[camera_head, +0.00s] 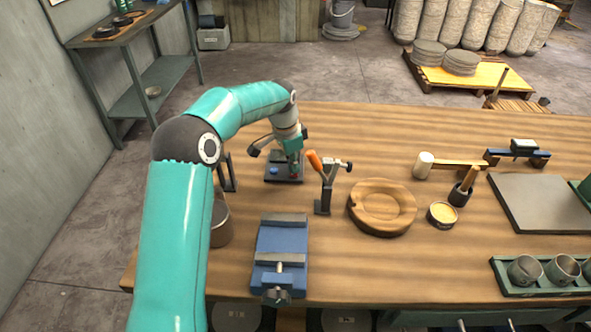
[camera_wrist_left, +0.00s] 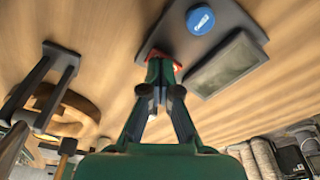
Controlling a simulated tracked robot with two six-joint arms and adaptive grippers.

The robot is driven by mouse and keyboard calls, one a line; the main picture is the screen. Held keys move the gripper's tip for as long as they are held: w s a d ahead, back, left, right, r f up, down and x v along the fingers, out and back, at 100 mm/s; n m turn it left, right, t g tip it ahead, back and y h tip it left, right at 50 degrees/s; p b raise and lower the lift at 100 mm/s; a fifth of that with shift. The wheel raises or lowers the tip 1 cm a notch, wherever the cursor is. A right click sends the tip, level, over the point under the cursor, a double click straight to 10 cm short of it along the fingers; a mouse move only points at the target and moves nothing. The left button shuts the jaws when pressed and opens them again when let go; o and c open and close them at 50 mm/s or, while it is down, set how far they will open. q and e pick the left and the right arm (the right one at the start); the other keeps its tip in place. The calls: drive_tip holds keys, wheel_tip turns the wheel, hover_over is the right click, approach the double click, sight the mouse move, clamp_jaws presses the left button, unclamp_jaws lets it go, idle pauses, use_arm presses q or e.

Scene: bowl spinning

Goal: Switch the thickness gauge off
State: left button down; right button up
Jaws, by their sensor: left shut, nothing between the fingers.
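The thickness gauge (camera_head: 270,180) appears to be the dark flat base on the bench, with a blue round button (camera_head: 273,169). In the left wrist view the gauge's dark plate (camera_wrist_left: 165,38) carries the blue button (camera_wrist_left: 200,20) with small white lettering and a grey panel (camera_wrist_left: 227,65). A red part (camera_wrist_left: 151,56) shows around my left fingertips, mostly hidden behind them. My left gripper (camera_head: 295,171) is shut and empty, pointing down at this red part; it also shows in the left wrist view (camera_wrist_left: 160,75). I cannot tell whether the tips touch it. My right gripper is out of view.
A stand with an orange handle (camera_head: 314,160) is close right of my left gripper. A round wooden block (camera_head: 383,226), a blue vise (camera_head: 281,242) and a brown cup (camera_head: 220,223) are nearer the front.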

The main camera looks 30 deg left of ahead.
use_arm(q)
drive_tip(key=shift+r+p, duration=2.85)
drive_tip(key=shift+r, duration=0.65)
drive_tip(key=shift+f, duration=0.1)
